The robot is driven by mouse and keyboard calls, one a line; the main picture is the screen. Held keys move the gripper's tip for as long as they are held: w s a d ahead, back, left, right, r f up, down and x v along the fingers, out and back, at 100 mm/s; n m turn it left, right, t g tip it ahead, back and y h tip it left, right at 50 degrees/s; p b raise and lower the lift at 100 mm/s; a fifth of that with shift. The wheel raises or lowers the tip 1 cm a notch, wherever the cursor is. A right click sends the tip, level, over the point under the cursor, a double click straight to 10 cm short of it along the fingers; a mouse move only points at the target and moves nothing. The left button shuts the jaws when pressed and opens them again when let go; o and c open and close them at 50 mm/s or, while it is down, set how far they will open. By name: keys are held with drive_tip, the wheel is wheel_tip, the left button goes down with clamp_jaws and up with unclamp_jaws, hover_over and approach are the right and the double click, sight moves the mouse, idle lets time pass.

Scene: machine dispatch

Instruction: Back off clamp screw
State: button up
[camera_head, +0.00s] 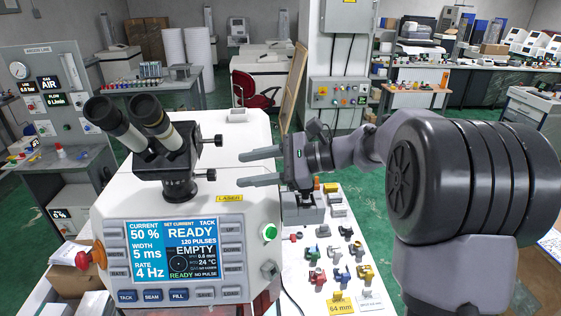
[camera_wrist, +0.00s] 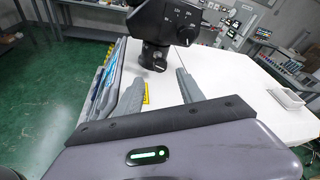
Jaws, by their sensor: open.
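A laser welder (camera_head: 190,215) with a white body carries a binocular microscope (camera_head: 150,130) on a black mount (camera_head: 180,178). Two black screws with knobs stick out to the right of the mount, an upper screw (camera_head: 217,141) and a lower screw (camera_head: 209,176). I cannot tell for sure which one is the clamp screw. My gripper (camera_head: 243,170) is open and empty, its fingers pointing left toward the lower screw with a gap between. In the wrist view, the black mount (camera_wrist: 155,57) stands beyond the open fingertips, apart from them.
The welder's screen (camera_head: 163,249) reads READY and EMPTY. Several small coloured clamps lie on a white table (camera_head: 300,265) to the right, behind a yellow 64 mm tag (camera_head: 341,304).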

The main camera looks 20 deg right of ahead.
drive_tip(key=v, duration=0.8)
drive_tip(key=shift+w, duration=0.1)
drive_tip(key=w+r+m+g+p, duration=0.3)
drive_tip(key=w+m+p, duration=0.15)
drive_tip(key=p, duration=0.55)
drive_tip(key=m+g+y+p, duration=0.1)
drive_tip(key=m+g+p, duration=0.2)
drive_tip(key=m+p, duration=0.3)
approach(212, 175)
drive_tip(key=x, duration=0.7)
drive_tip(key=w+x, duration=0.1)
drive_tip(key=x, duration=0.2)
drive_tip(key=shift+a+f, duration=0.1)
drive_tip(key=shift+f, duration=0.25)
drive_tip(key=shift+w, duration=0.1)
